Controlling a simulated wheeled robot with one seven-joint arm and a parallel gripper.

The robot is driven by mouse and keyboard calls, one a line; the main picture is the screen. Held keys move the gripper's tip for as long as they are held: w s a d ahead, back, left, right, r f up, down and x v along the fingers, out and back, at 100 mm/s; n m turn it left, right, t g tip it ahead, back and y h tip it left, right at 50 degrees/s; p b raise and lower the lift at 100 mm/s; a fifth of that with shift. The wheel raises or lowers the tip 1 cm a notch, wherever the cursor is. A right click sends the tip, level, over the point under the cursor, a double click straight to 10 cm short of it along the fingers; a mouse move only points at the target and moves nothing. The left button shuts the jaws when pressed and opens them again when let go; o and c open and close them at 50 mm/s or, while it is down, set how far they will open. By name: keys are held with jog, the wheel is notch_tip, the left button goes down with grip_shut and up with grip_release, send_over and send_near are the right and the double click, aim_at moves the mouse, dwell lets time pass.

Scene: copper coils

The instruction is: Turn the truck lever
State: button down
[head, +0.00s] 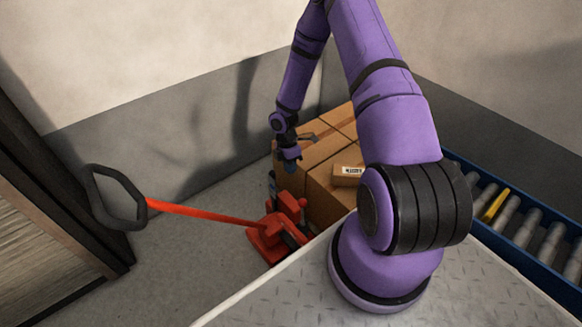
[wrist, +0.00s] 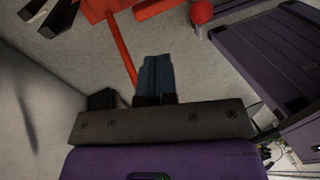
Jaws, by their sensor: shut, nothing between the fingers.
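A red pallet truck (head: 264,243) stands on the floor left of the stacked boxes. Its long red handle (head: 205,215) slants left to a black loop grip (head: 114,197). A small red ball knob (head: 303,202), apparently the end of the truck's lever, stands up on the truck body. It also shows at the top of the wrist view (wrist: 201,12), right of the fingers. My gripper (head: 290,160) is above the truck, pointing down, near the boxes. In the wrist view its dark blue fingers (wrist: 157,72) are shut together and empty, apart from the knob.
Cardboard boxes (head: 327,196) stand right behind the truck, close to my gripper. A blue-framed roller conveyor (head: 526,228) runs along the right. A dark door frame (head: 62,215) is at the left. Grey floor (head: 160,275) is clear below the handle.

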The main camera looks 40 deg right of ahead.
jog(key=s+a+f, duration=0.1)
jog(key=s+f, duration=0.4)
jog(key=f, duration=0.2)
jog(key=shift+s+f, duration=0.3)
jog(key=shift+s, duration=0.05)
jog(key=shift+s+a, duration=0.1)
jog(key=shift+s, duration=0.85)
jog(key=shift+w, duration=0.1)
